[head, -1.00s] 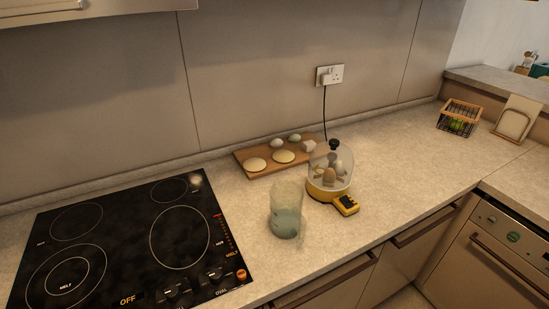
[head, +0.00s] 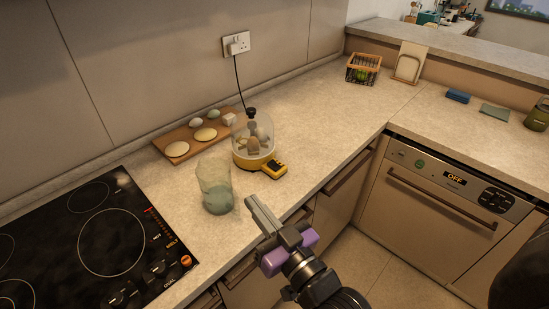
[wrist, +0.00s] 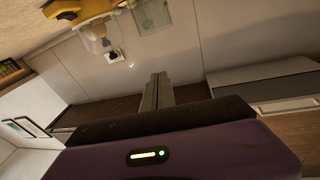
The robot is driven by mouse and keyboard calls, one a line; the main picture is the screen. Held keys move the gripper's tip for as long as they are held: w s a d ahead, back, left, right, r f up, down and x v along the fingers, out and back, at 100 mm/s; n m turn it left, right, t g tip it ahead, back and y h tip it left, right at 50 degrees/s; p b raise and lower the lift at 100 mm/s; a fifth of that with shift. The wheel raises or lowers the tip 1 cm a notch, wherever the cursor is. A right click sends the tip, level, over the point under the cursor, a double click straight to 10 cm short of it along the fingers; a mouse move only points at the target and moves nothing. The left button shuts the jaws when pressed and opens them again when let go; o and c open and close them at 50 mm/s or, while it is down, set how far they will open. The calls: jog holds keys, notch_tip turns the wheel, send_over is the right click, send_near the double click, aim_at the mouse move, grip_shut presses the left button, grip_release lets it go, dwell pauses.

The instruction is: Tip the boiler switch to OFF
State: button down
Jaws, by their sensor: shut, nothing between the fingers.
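The egg boiler (head: 254,158) stands on the counter, with a yellow base, a clear dome with a dark knob and eggs inside. Its yellow switch box (head: 275,168) with a dark top sticks out at the front right; the switch's position is too small to tell. My gripper (head: 252,204) is shut and empty, in front of the boiler and apart from it, beside the jug. In the wrist view, which looks upside down, the shut fingers (wrist: 157,77) show in the middle and the boiler's yellow base (wrist: 85,10) is cut off at the top left.
A clear jug (head: 215,188) stands left of the boiler, close to my gripper. A board (head: 166,140) with eggs and dough rounds lies behind. A cord runs to the wall socket (head: 236,44). The hob (head: 60,250) is at left, an oven (head: 450,200) at right. The counter right of the boiler is clear.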

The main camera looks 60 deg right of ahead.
jog(key=w+d+r+n+g, duration=0.15)
jog(key=w+d+r, duration=0.35)
jog(key=w+d, duration=0.8)
jog(key=w+d+r+n+g+y, duration=0.1)
jog(key=d+r+n+g, duration=0.1)
jog(key=d+n, duration=0.4)
jog(key=w+d+r+n+g+y, duration=0.1)
jog(key=d+r+n+g, duration=0.2)
jog(key=d, duration=0.6)
jog(key=s+a+f+n+g+y, duration=0.3)
jog(key=s+f+n+g, duration=0.3)
jog(key=s+f+n, duration=0.3)
jog(key=shift+s+n+y+p, duration=0.15)
jog(key=shift+n+y+p, duration=0.2)
jog(key=shift+n+y, duration=0.55)
jog(key=shift+g, duration=0.25)
jog(key=b, duration=0.4)
send_near(272, 163)
jog(key=p+x, duration=0.2)
jog(key=x, duration=0.4)
jog(key=shift+f, duration=0.4)
